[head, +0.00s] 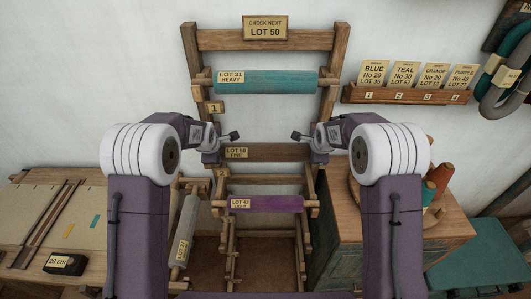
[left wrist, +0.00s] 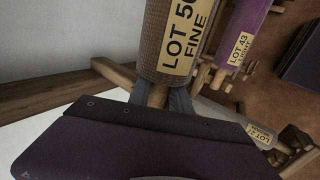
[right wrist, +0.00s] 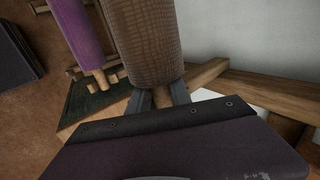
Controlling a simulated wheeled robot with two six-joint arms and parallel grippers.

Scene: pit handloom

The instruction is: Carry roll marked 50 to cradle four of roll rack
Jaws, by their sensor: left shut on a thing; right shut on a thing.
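The brown roll (head: 270,153) with the LOT 50 FINE label spans the roll rack (head: 190,52) near the plate marked 2. Whether it rests on the rack's pegs or is clear of them I cannot tell. My left gripper (head: 212,156) is shut on its left shaft end. The roll (left wrist: 160,45) fills the upper middle of the left wrist view, above the fingers. My right gripper (head: 320,157) is shut on the right shaft end, and the roll (right wrist: 145,42) shows in the right wrist view. Cradle four's number is not readable.
A teal roll (head: 265,81) marked LOT 31 lies above, and a purple roll (head: 265,203) marked LOT 43 lies below. A grey roll (head: 186,225) leans at the left. A bench (head: 35,190) and a wooden cabinet (head: 345,258) flank the rack. The lower rack looks open.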

